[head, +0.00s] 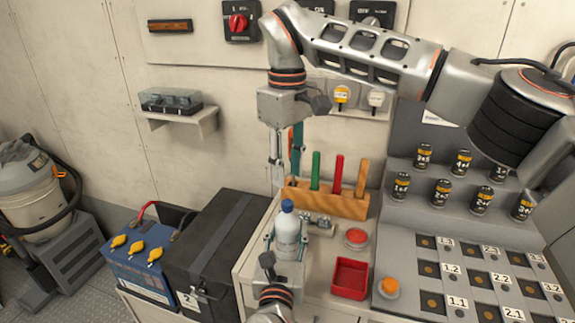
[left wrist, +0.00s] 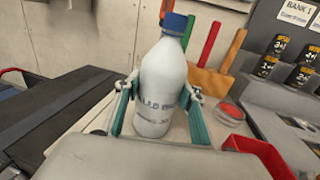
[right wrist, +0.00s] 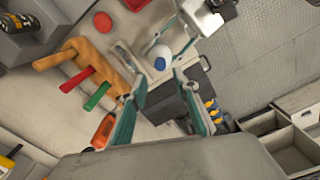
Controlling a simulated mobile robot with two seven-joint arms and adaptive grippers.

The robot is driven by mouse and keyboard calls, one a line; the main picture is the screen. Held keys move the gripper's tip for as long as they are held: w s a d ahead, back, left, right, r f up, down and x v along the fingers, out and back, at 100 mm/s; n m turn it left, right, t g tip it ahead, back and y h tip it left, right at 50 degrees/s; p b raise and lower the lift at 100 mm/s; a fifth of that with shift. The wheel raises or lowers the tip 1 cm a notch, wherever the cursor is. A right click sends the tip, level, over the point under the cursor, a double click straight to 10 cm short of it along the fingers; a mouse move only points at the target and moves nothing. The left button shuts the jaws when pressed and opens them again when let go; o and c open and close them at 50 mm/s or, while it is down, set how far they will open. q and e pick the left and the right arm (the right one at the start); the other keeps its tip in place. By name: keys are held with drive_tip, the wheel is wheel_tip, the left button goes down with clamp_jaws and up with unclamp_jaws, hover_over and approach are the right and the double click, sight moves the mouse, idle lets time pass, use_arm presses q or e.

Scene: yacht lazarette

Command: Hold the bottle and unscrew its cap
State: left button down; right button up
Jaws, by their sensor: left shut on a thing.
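The white bottle (head: 287,238) stands upright on the counter, with its blue cap (head: 287,206) on top. My left gripper (left wrist: 160,92) is shut on the bottle's body, one finger on each side; the cap (left wrist: 174,24) is above the fingers. My right gripper (head: 279,183) points down above the bottle, apart from the cap. In the right wrist view its fingers (right wrist: 162,78) are spread and empty, with the blue cap (right wrist: 160,63) showing beyond them, between the tips.
A wooden rack (head: 325,199) with coloured handles stands just behind the bottle. A red tray (head: 350,279), a red round tin (head: 356,238) and an orange-topped button (head: 389,287) are to its right. A black box (head: 215,245) and a blue battery (head: 145,262) are to its left.

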sight(287, 202)
wheel_tip(287, 202, down, 8)
drive_tip(key=shift+r, duration=0.25)
